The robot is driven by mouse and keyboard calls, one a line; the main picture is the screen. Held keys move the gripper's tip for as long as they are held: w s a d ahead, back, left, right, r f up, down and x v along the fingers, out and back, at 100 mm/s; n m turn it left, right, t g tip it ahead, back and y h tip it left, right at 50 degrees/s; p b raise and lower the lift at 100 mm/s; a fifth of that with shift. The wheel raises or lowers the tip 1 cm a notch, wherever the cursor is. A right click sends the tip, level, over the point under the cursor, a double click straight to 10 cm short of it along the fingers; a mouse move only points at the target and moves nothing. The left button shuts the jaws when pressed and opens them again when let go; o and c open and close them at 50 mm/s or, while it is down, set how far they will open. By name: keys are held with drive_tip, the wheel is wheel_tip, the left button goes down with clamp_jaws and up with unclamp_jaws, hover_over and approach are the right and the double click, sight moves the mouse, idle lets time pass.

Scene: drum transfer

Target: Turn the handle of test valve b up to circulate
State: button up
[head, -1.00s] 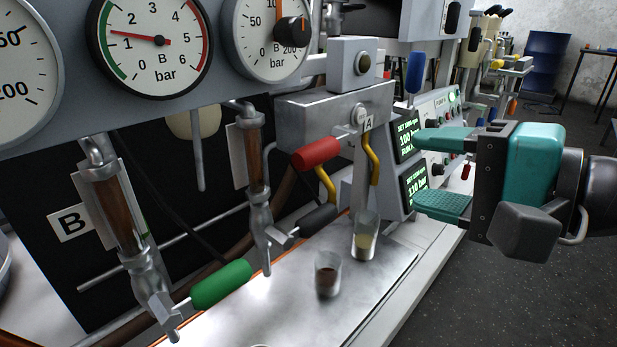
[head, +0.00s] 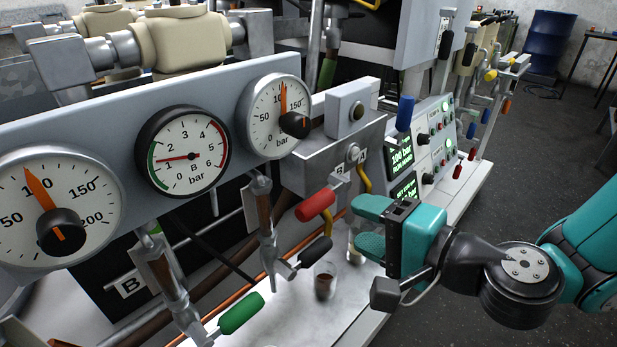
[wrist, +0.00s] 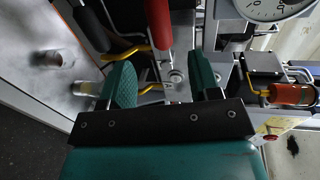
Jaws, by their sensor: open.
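My gripper (head: 368,226) is open and empty, just right of the red handle (head: 316,204) and apart from it. In the wrist view the two teal fingers (wrist: 160,86) are spread, with the red handle (wrist: 163,25) ahead between them. The red handle sits at the grey valve block (head: 330,140), near a small knob with B and A labels (head: 350,165). A black handle (head: 316,252) and a green handle (head: 241,313) are on the valves below the sight glasses. A B plate (head: 130,285) hangs at lower left. I cannot tell which handle is test valve b's.
Glass cups stand on the metal tray; one (head: 325,280) is below the black handle, another is partly behind my gripper. Open floor (head: 480,225) lies to the right.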

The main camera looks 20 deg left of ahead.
sight(323, 205)
drive_tip(key=p+x, duration=0.8)
drive_tip(key=x, duration=0.2)
drive_tip(key=shift+a+r, duration=0.15)
drive_tip(key=shift+r, duration=0.05)
drive_tip(key=shift+w+a+f+p, duration=0.25)
drive_tip(key=shift+a+f+p, duration=0.1)
drive_tip(key=shift+a+p, duration=0.3)
clamp_jaws()
